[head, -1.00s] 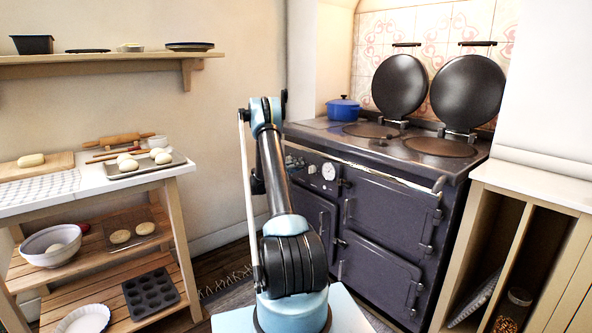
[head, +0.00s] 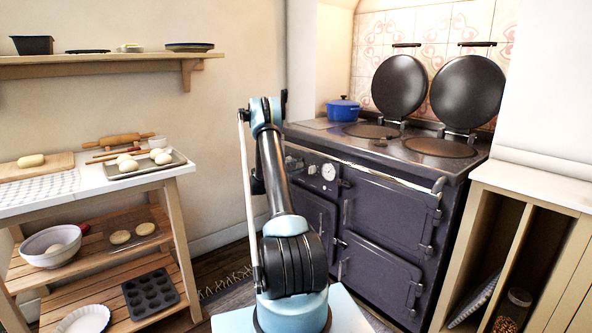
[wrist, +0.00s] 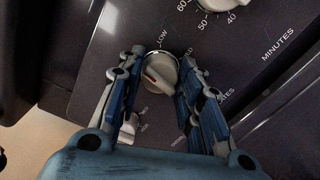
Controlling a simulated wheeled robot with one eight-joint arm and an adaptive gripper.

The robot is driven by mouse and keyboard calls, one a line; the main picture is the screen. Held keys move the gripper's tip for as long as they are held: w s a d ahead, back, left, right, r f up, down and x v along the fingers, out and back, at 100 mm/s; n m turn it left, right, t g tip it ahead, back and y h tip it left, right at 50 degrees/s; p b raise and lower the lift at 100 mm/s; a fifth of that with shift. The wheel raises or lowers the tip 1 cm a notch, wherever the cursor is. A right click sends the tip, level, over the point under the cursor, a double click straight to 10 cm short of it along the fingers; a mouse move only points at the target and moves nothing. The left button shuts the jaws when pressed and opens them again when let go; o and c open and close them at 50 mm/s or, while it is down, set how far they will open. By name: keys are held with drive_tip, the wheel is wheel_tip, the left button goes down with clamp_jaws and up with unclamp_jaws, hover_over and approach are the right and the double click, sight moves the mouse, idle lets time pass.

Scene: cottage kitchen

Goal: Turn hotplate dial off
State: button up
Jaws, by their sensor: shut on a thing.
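The hotplate dial (wrist: 160,72) is a pale knob with a raised grip bar on the dark control panel, in the middle of the wrist view. The word LOW is printed just beyond it, and its bar lies at a slant. My gripper (wrist: 163,60) has its blue fingers on either side of the dial and is shut on it. In the head view my arm hides the gripper and this dial. The dark range cooker (head: 385,215) stands right of my arm.
A white timer dial (wrist: 222,3) marked MINUTES sits beyond the hotplate dial; it also shows in the head view (head: 329,171). A blue pot (head: 342,110) stands on the cooker top. Both round lids (head: 399,86) are raised. A baking table (head: 183,167) is at left.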

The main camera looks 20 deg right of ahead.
drive_tip(key=shift+w+a+n, duration=0.1)
drive_tip(key=shift+n, duration=1)
drive_tip(key=o, duration=1.1)
drive_tip(key=shift+c, duration=0.2)
drive_tip(key=v, duration=1.2)
